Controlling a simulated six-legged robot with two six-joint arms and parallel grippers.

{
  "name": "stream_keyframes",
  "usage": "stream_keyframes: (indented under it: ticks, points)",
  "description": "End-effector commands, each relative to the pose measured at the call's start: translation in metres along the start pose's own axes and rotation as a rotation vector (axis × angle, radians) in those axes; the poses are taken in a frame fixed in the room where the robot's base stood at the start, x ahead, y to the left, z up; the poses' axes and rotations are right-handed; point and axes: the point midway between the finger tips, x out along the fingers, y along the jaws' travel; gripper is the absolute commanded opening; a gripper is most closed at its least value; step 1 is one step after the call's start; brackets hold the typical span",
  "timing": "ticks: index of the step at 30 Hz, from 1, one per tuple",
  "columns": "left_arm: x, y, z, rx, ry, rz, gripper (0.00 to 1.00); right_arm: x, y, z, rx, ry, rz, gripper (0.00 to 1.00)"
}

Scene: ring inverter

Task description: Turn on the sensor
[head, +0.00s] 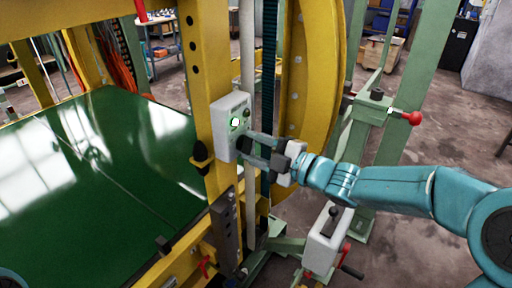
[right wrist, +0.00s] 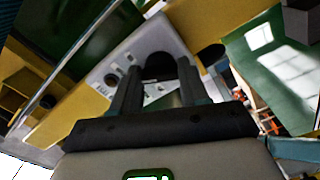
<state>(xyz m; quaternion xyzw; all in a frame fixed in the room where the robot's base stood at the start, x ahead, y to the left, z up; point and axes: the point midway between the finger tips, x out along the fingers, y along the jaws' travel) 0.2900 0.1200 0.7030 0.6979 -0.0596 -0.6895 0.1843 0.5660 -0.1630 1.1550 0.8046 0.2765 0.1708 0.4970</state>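The sensor is a pale grey box (head: 221,140) fixed to the yellow upright in the head view. A bright white-green light (head: 235,122) shows on its face, with a black rotary knob (head: 244,144) below it. My right gripper (head: 252,148) is at the box's face, its fingers apart at the knob. In the right wrist view, the knob (right wrist: 159,66) sits between the two fingertips, and the grey face (right wrist: 115,65) with small marks is behind. I cannot tell whether the fingers touch the knob. My left gripper is out of view.
A yellow upright (head: 195,60) carries the box, beside a large yellow ring (head: 305,75). A glossy green platform (head: 100,160) fills the left. A green post with a red-knobbed lever (head: 413,118) stands at right. A grey lever box (head: 328,235) is below my right arm.

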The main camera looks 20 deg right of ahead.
Motion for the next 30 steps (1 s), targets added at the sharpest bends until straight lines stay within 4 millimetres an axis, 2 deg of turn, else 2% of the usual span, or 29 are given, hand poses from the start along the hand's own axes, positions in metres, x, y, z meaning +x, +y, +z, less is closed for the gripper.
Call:
stream_keyframes:
  ticks: [5, 14, 22, 23, 24, 25, 30]
  points:
    - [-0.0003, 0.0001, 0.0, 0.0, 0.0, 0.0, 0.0, -0.0001, 0.0, -0.0002, 0.009, 0.0, 0.0, 0.14]
    - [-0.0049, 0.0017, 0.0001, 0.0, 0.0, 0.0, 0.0, -0.0003, -0.0003, -0.0006, 0.242, 0.001, -0.001, 0.14]
    - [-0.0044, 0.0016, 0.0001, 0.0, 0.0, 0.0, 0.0, -0.0003, -0.0008, -0.0002, 0.252, 0.0, 0.0, 0.14]
    - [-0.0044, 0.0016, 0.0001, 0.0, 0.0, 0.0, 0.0, -0.0003, -0.0008, -0.0002, 0.252, 0.0, 0.0, 0.51]
    - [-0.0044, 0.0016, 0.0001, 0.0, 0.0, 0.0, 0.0, -0.0003, -0.0008, -0.0002, 0.252, 0.0, 0.0, 0.64]
    - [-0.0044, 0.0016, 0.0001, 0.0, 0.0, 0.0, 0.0, -0.0003, -0.0008, -0.0002, 0.252, 0.0, 0.0, 0.7]
    - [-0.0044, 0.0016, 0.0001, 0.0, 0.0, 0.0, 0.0, -0.0003, -0.0007, -0.0002, 0.25, 0.0, 0.0, 0.7]
